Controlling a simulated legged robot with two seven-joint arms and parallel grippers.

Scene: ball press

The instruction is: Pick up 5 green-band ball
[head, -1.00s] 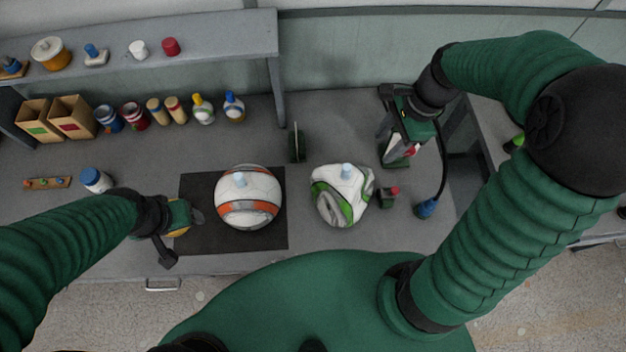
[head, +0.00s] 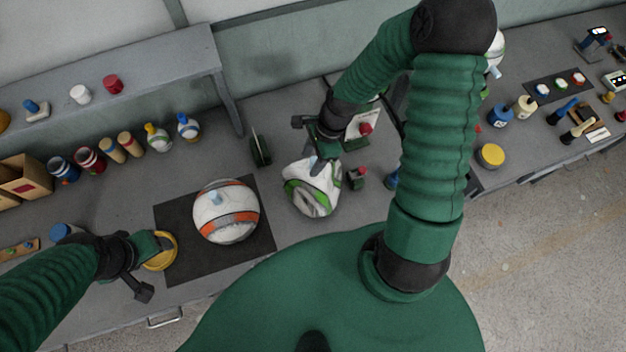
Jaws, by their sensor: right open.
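The green-band ball (head: 318,195) is white with green bands and looks dented and partly collapsed. It sits on the grey bench, right of the dark mat. My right gripper (head: 314,152) is open above the ball's upper edge, one finger close over its top; I cannot tell whether it touches. A white ball with orange bands (head: 222,225) sits on the dark mat (head: 180,262). My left gripper (head: 150,262) is beside a yellow ring (head: 166,256) at the mat's left edge; its jaw state is unclear.
A small dark block with a red top (head: 357,179) stands just right of the green-band ball. A dark upright plate (head: 260,148) stands behind it. Bottles and cans (head: 90,160) line the back left under a shelf (head: 150,72). Another white ball (head: 497,45) is partly hidden by my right arm.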

